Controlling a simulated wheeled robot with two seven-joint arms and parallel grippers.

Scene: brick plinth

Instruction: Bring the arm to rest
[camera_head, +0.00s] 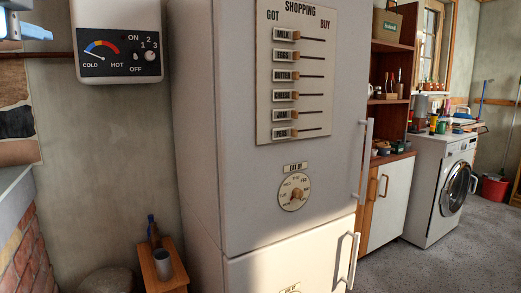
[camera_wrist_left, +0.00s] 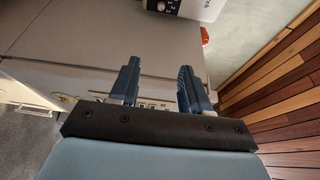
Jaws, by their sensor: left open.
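My left gripper (camera_wrist_left: 157,85) shows in the left wrist view with its two blue fingers apart and nothing between them. In the head view a blue and pale part of my left arm (camera_head: 25,32) shows at the top left corner, in front of the wall and left of the heater control. The gripper's fingertips are not clear there. The right gripper is in neither view.
A tall grey fridge (camera_head: 200,120) fills the middle, with a shopping slider board (camera_head: 300,97) and a dial (camera_head: 294,192). A white heater control (camera_head: 116,40) hangs left of it. A small wooden stand (camera_head: 160,268) bears a grey cup (camera_head: 163,264).

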